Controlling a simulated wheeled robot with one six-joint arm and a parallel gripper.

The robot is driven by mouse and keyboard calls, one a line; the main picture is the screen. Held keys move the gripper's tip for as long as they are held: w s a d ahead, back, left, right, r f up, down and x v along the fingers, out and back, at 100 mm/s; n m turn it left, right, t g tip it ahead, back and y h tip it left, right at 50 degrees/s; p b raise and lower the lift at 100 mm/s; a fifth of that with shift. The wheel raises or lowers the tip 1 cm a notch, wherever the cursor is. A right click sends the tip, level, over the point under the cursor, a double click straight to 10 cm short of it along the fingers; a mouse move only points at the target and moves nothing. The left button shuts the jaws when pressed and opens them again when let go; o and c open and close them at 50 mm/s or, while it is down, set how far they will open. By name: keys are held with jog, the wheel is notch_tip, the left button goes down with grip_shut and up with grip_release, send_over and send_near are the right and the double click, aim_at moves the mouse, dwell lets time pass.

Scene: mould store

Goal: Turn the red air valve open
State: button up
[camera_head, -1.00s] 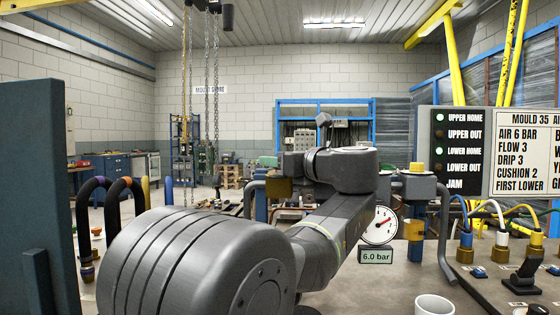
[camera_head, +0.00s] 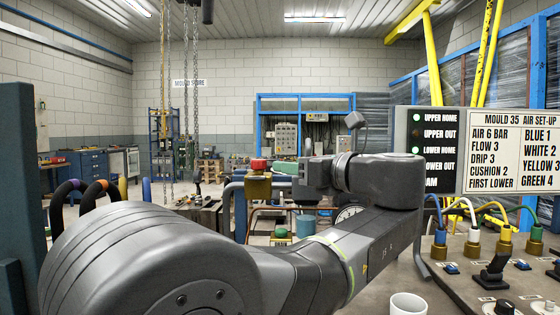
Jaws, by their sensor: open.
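The red-topped valve (camera_head: 258,164) stands left of centre, on a brass-coloured body (camera_head: 258,186), upright and in plain sight. I cannot tell from this view whether it is open or closed. The pressure gauge (camera_head: 349,212) is mostly covered by my arm.
A bench (camera_head: 440,291) on the right carries coloured hose fittings, a black lever (camera_head: 493,268) and a white mug (camera_head: 408,304). A signal board (camera_head: 434,150) stands behind it. Curved hoses (camera_head: 66,192) and a dark panel (camera_head: 18,190) are at left. Chains (camera_head: 186,95) hang behind.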

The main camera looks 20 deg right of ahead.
aim_at(264, 161)
jog(key=shift+v, duration=1)
jog(key=shift+w, duration=0.1)
jog(key=b+x, duration=0.2)
jog(key=x, duration=1.1)
jog(key=shift+w+a, duration=0.15)
jog(key=shift+w, duration=0.15)
